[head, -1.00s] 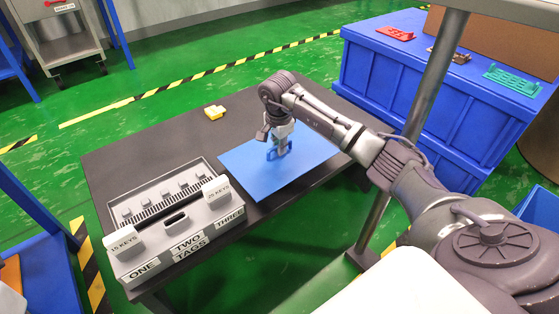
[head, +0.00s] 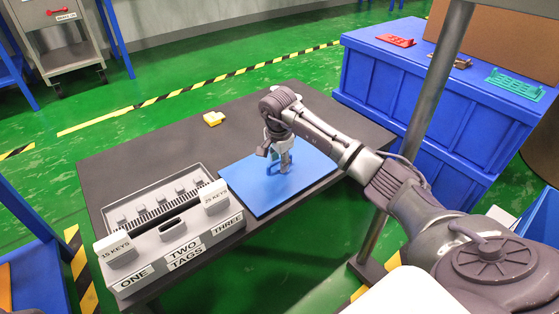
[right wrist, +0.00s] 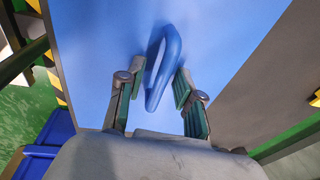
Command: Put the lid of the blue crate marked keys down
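The blue lid (head: 245,190) is a flat panel that looks to lie level on the dark table, near its front edge. It also shows in the right wrist view (right wrist: 225,50). Its raised blue loop handle (right wrist: 166,68) stands between the fingers of my right gripper (right wrist: 158,88), with a gap on each side. That gripper is open and, in the head view, right above the lid (head: 279,165). I see no keys marking on any crate. My left gripper is not in view.
A grey rack (head: 172,246) with key labels and tag compartments stands left of the lid. A large blue crate (head: 400,95) bearing small coloured parts stands right, behind a metal post (head: 430,100).

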